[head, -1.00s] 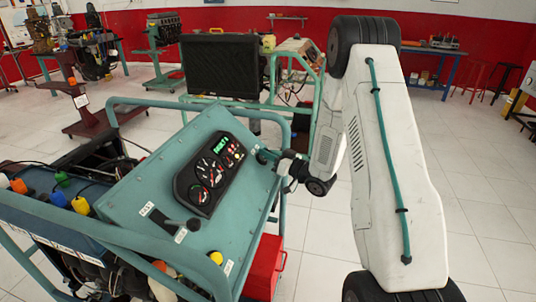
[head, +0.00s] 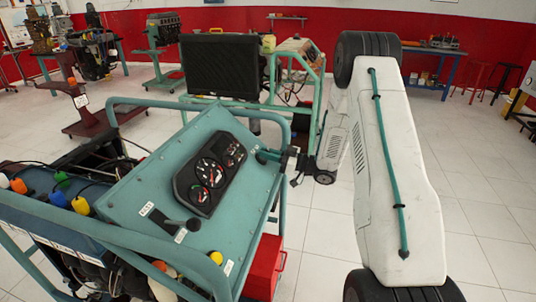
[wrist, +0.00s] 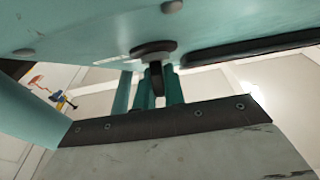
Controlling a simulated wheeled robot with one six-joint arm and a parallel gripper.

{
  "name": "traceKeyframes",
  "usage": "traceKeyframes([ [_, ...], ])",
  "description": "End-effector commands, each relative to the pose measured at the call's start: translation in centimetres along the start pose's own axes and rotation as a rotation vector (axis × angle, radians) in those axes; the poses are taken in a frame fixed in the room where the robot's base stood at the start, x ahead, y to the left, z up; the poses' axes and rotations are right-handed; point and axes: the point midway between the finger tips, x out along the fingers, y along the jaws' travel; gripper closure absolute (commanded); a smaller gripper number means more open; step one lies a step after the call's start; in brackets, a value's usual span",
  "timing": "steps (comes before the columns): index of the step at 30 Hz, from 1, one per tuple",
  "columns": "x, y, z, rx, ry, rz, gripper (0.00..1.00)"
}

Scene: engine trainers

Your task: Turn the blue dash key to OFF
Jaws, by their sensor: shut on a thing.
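My gripper (head: 265,156) reaches the panel's upper right edge from the right. In the wrist view my gripper's teal fingers (wrist: 158,90) are shut on the dash key (wrist: 155,72). The key looks dark there, so its blue does not show. It stands below a dark round collar (wrist: 153,49) on the panel face. In the head view my fingers hide the key, and its position marking cannot be read.
A teal tube frame (head: 125,233) surrounds the panel. A black lever (head: 180,224) and a yellow knob (head: 215,258) sit on the panel's lower part. A red box (head: 264,268) is below right. A radiator stand (head: 222,66) is behind. Open tiled floor lies to the right.

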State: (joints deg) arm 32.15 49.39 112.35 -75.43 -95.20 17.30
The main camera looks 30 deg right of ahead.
Motion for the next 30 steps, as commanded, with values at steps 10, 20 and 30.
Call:
traceKeyframes([
  [10,0.0,0.1,-0.1,-0.001,0.001,0.002,0.67],
  [20,-0.5,0.0,0.0,0.000,0.001,0.002,0.67],
  [30,-6.0,0.1,0.0,0.000,0.001,0.004,0.67],
])
